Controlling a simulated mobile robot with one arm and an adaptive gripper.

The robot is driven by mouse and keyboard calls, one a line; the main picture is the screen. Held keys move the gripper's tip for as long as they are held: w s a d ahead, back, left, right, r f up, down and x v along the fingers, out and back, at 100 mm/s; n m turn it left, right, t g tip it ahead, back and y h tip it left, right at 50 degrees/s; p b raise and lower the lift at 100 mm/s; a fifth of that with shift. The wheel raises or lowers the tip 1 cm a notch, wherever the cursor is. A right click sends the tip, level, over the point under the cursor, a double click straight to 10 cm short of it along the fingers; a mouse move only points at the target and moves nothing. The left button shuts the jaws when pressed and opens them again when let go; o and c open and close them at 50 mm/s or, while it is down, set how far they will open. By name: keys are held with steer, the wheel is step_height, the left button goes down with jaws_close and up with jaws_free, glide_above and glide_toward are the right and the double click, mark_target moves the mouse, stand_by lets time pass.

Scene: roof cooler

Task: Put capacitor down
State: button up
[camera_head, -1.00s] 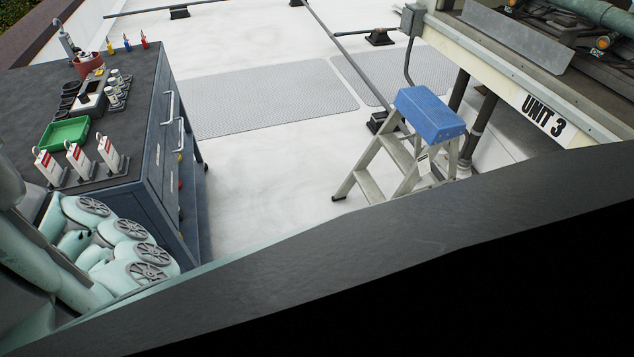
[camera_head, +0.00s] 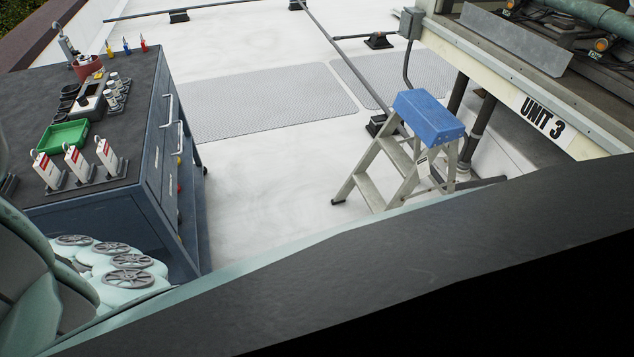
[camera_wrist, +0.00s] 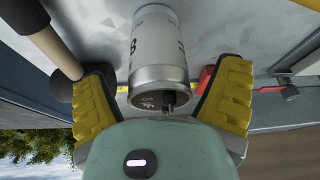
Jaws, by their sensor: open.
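A silver cylindrical can with a white printed label, the capacitor (camera_wrist: 157,45), shows in the wrist view. Its dark end with a terminal faces my palm. My gripper (camera_wrist: 165,78) has its yellow-padded fingers spread on either side of the can's near end. A gap shows between the can and each finger. What the can rests on is not clear in this view. My gripper is not seen in the head view.
A dark-topped tool cart (camera_head: 140,130) stands at left in the head view, with a green tray (camera_head: 62,136), several small cylinders (camera_head: 113,90) and white-red upright items (camera_head: 76,163). A stepladder with a blue top (camera_head: 428,115) stands right, beside Unit 3 (camera_head: 541,117). Pale roof between is clear.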

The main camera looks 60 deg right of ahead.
steer(key=shift+a+f, duration=0.1)
steer(key=shift+f, duration=0.05)
steer(key=c, duration=1.4)
